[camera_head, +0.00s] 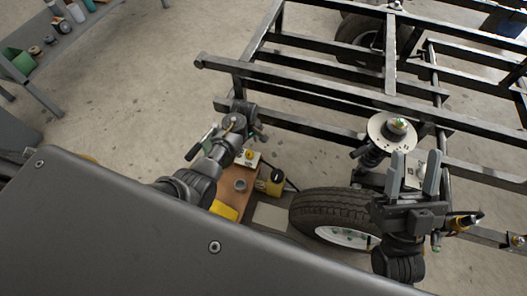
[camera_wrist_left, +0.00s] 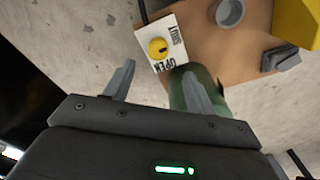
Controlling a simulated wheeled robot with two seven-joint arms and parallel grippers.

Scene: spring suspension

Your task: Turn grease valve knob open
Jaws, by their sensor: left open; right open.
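The yellow round knob (camera_wrist_left: 158,47) sits on a white plate (camera_wrist_left: 171,31) marked OPEN and SHUT, on the edge of a brown board (camera_wrist_left: 235,45). A dark slot crosses the knob. It also shows in the head view (camera_head: 249,155). My left gripper (camera_wrist_left: 157,72) is open and empty, its two fingertips apart just below the knob in the wrist view. A green cylinder (camera_wrist_left: 178,88) is partly hidden behind one finger. My right gripper (camera_head: 414,172) is open and empty beside the tire, fingers pointing up.
A tire (camera_head: 328,208) and a black metal frame (camera_head: 330,88) with a spring seat (camera_head: 392,132) lie to the right. A shelf (camera_head: 85,30) stands far left.

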